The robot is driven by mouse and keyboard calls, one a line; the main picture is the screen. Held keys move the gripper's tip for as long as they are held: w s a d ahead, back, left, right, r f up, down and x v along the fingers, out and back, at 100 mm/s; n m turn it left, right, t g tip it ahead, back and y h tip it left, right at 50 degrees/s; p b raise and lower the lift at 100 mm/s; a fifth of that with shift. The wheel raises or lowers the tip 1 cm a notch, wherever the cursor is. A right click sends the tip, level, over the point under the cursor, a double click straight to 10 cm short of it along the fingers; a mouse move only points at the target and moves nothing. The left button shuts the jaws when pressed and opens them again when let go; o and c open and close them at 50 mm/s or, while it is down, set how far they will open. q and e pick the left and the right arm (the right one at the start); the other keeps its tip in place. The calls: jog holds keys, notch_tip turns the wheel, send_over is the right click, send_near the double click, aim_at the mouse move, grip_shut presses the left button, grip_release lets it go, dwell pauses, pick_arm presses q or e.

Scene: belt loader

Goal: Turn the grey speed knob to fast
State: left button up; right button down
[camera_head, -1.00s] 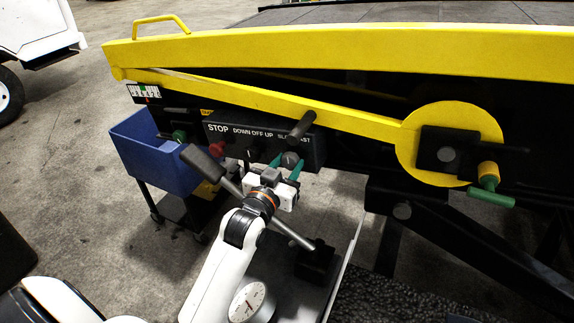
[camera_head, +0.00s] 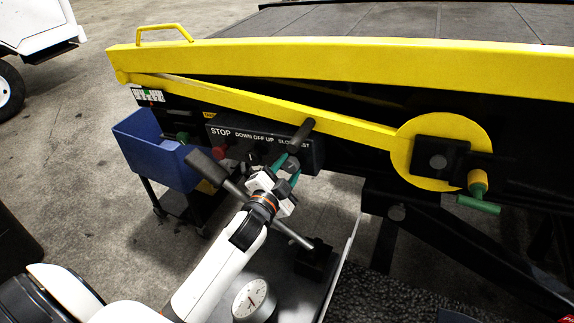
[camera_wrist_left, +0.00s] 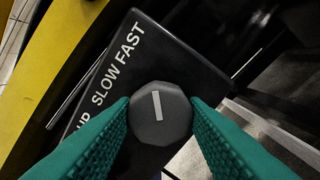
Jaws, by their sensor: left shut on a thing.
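The grey speed knob (camera_wrist_left: 158,117) sits on the black control panel (camera_wrist_left: 178,62) below the words SLOW and FAST. Its white mark slants towards the word FAST. My left gripper (camera_wrist_left: 160,104) is shut on the knob, with one green finger on each side. In the head view the left gripper (camera_head: 288,168) reaches up to the right part of the panel (camera_head: 314,154), and its fingers partly hide the knob. My right gripper is not in view.
A black-handled lever (camera_head: 206,167) slants close to my left gripper. A red STOP button (camera_head: 220,150) is further left on the panel. A yellow rail (camera_head: 340,56) runs above. A blue bin (camera_head: 155,152) stands at left, and a dial gauge (camera_head: 254,300) is below.

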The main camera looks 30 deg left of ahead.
pick_arm(q)
jog(key=m+p, duration=0.1)
jog(key=m, duration=0.3)
jog(key=shift+m, duration=0.3)
jog(key=shift+m+p, duration=0.55)
jog(key=shift+m, duration=1.35)
jog(key=o, duration=1)
jog(key=shift+c, duration=0.2)
jog(key=s+b, duration=0.3)
jog(key=s, duration=0.9)
jog(key=shift+d+b, duration=0.3)
jog(key=shift+d, duration=0.05)
